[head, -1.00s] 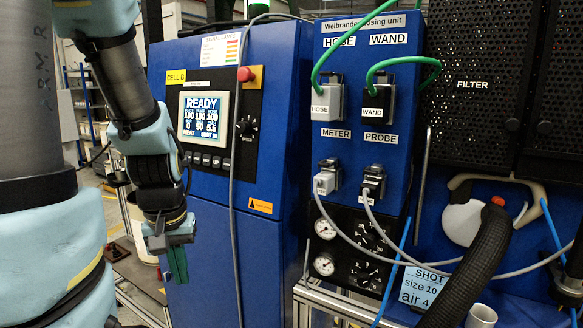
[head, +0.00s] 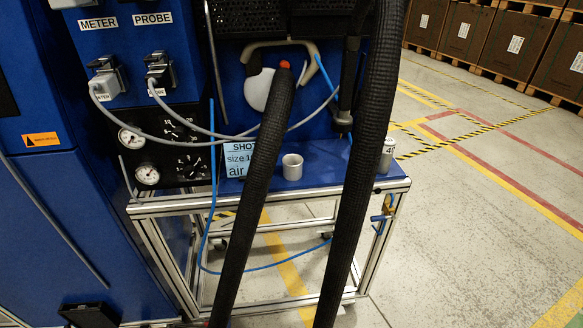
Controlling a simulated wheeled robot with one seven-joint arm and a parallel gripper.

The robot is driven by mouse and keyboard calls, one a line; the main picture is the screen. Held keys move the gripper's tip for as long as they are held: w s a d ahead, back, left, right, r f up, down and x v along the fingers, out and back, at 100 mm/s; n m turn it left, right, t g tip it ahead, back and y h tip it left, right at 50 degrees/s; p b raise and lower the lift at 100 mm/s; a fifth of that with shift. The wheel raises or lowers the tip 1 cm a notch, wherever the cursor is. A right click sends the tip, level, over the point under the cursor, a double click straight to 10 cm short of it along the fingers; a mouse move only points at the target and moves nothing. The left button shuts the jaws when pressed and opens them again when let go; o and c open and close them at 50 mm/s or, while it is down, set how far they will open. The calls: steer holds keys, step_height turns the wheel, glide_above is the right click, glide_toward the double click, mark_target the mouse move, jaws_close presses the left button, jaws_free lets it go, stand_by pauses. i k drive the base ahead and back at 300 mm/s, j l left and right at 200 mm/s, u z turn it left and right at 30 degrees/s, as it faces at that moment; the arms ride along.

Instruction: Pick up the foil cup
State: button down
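A small pale grey-white cup (head: 292,168) stands upright on the blue bench top (head: 330,150), with its open mouth up. My gripper is not in view.
A card reading "SHOT" (head: 238,161) stands left of the cup. A small labelled can (head: 386,155) stands at the bench's right end. A thin blue line (head: 260,268) hangs below the bench. Free floor (head: 470,210) lies to the right.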

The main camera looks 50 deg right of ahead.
mark_target(293, 163)
steer(key=k+l+u, duration=0.3)
steer(key=k+l, duration=0.2)
steer(key=k+l+u, duration=0.35)
steer(key=k+l, duration=0.15)
steer(key=k+l+u, duration=0.3)
steer(key=k, duration=0.3)
steer(key=l, duration=0.1)
